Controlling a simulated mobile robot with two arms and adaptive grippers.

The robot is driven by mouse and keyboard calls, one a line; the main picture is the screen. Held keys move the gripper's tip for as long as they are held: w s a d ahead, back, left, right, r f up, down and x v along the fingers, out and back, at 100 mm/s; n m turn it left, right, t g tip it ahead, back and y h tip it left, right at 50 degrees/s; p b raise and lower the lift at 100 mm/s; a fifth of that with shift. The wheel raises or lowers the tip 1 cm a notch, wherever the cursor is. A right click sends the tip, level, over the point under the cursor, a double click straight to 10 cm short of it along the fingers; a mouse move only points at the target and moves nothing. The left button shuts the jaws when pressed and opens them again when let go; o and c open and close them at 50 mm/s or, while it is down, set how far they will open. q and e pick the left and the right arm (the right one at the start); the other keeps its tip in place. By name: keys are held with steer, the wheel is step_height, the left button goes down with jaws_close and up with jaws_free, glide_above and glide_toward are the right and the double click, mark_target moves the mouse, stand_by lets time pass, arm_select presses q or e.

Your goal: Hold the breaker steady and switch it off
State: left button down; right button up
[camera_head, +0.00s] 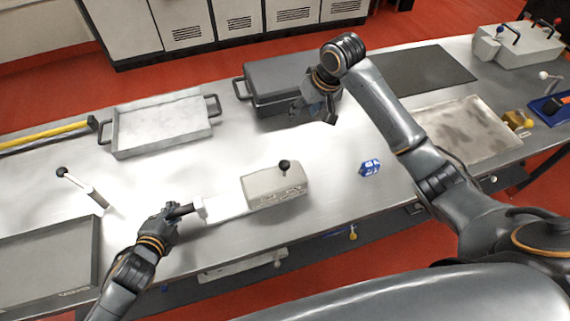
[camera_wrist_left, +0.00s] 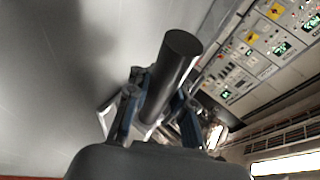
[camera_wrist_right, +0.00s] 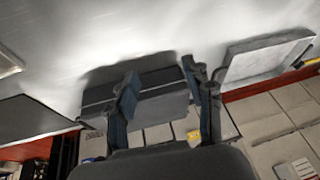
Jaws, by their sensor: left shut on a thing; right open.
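The breaker (camera_head: 277,190) is a beige box with a black-knobbed lever (camera_head: 285,166) on top; it stands on the metal table. A light plate joins its left side to a dark round handle. My left gripper (camera_head: 178,212) is shut on this handle, left of the box. In the left wrist view the dark handle (camera_wrist_left: 172,75) sticks out between my left fingers (camera_wrist_left: 160,115). My right gripper (camera_head: 325,108) is open and empty, behind and above the breaker, near a dark grey case. Its open fingers (camera_wrist_right: 165,95) show in the right wrist view, apart from the lever.
The dark grey lidded case (camera_head: 285,80) and a grey tray (camera_head: 160,125) stand at the back. A small blue item (camera_head: 370,167) lies right of the breaker. A lever with a black knob (camera_head: 85,187) stands at left. The table around the breaker is mostly clear.

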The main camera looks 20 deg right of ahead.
mark_target(286, 161)
steer(key=s+a+r+g, duration=0.35)
steer(key=s+a, duration=0.25)
steer(key=s, duration=0.2)
steer(key=shift+n+g, duration=0.45)
steer(key=shift+n, duration=0.05)
steer(key=f, duration=0.4)
steer(key=a+f, duration=0.1)
steer(key=f, duration=0.3)
steer(key=a+f, duration=0.1)
steer(key=f, duration=0.3)
steer(key=shift+s+f, duration=0.15)
steer(key=shift+s, duration=0.25)
jaws_close()
steer(key=shift+a, duration=0.15)
